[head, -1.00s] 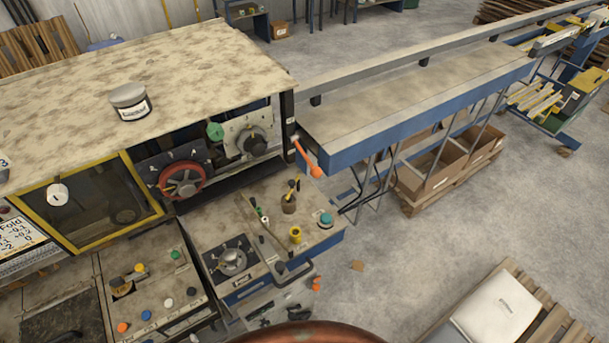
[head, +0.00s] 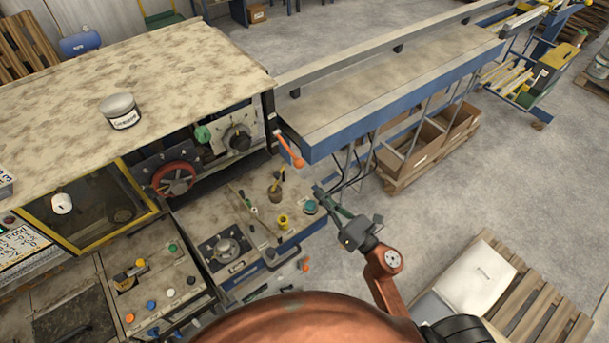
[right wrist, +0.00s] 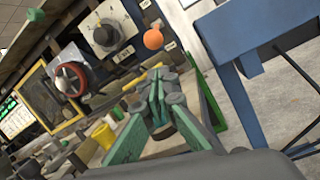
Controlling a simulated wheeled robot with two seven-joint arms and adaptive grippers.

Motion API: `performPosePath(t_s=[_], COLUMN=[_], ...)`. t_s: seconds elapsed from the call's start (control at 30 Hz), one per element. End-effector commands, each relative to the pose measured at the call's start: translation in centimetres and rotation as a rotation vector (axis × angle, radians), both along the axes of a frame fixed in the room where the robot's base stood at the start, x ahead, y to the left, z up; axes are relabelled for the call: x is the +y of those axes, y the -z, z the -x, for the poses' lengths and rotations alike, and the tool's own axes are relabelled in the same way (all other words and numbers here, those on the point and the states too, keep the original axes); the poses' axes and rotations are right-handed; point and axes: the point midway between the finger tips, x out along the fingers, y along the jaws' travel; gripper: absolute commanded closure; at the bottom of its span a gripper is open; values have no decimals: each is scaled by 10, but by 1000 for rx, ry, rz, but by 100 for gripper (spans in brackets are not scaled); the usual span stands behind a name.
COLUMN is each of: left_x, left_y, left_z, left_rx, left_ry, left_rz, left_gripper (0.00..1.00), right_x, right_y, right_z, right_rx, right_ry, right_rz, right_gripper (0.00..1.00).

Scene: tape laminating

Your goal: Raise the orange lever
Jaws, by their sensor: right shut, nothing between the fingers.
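The orange lever (head: 290,150) sticks out from the right end of the machine, near the blue-edged conveyor table. It slants down to the right and ends in a round orange knob. The knob also shows in the right wrist view (right wrist: 153,39), above and just beyond the fingertips. My right gripper (head: 319,191) is shut and empty, below and to the right of the lever and apart from it. In the right wrist view its green-sided fingers (right wrist: 158,82) point toward the machine. My left gripper is not in view.
The blue-edged conveyor table (head: 400,95) stands close right of the lever. Below the lever is a control bench (head: 235,215) with a yellow cup (head: 283,222) and several knobs. A red handwheel (head: 174,179) is left of it.

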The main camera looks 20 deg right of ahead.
Motion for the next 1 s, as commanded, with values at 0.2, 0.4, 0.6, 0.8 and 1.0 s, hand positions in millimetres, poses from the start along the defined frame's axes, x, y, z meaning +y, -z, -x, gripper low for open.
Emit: performPosePath(t_s=[0.2,0.4,0.6,0.8,1.0], left_x=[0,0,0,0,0], left_y=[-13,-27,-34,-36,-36], left_z=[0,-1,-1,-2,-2], left_rx=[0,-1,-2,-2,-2], left_ry=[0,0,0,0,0], left_rz=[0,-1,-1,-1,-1], left_gripper=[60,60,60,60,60], right_x=[15,30,41,45,45], right_y=[-10,-17,-21,-20,-20], right_z=[-22,-55,-78,-86,-86], right_rx=[-12,-11,-9,-8,-8], right_ry=[-9,-6,-7,-6,-6], right_rz=[16,14,13,13,13], right_gripper=[100,100,100,100,100])
